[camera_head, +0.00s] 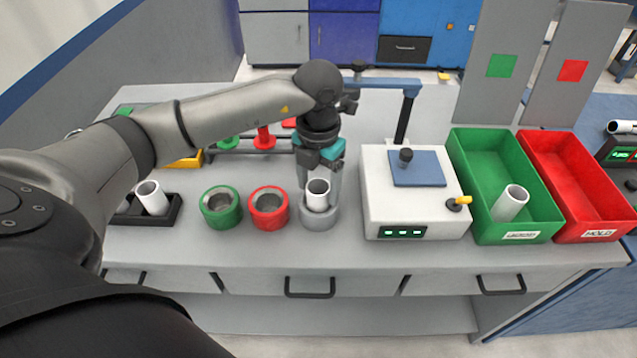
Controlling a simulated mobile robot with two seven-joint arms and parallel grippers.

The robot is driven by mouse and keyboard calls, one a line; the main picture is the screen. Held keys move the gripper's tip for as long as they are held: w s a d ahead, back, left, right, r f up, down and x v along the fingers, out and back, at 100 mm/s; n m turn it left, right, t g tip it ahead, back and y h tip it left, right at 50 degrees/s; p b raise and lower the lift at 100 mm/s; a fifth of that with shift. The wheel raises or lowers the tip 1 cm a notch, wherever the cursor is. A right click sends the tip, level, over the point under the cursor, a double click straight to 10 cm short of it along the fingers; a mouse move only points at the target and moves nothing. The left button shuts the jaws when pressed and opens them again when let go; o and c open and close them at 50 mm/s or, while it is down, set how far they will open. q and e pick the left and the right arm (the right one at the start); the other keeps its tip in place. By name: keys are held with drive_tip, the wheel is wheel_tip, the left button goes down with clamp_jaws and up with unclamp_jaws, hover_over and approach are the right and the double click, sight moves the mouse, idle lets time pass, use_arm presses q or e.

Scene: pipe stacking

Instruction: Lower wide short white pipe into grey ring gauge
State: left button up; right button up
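A wide short white pipe (317,195) stands upright at the grey ring gauge (319,219). Its lower end is hidden by the ring's rim, so it appears to be at or inside the opening. My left gripper (321,178) comes down from above and behind the pipe, with its fingers at the pipe's upper part. The fingers are partly hidden, and I cannot tell whether they press on the pipe. My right gripper is not in view.
A green ring gauge (221,207) and a red ring gauge (269,208) stand to the left. A black tray (172,213) holds a white pipe (152,197). A white box device (415,215) stands close on the right, then a green bin (470,160) with a pipe and a red bin (560,165).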

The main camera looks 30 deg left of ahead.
use_arm(q)
drive_tip(key=shift+o, duration=1.2)
drive_tip(key=shift+r, duration=0.1)
wheel_tip(320, 180, up, 15)
drive_tip(key=p, duration=0.2)
drive_tip(key=shift+p, duration=0.3)
drive_tip(key=shift+s, duration=0.1)
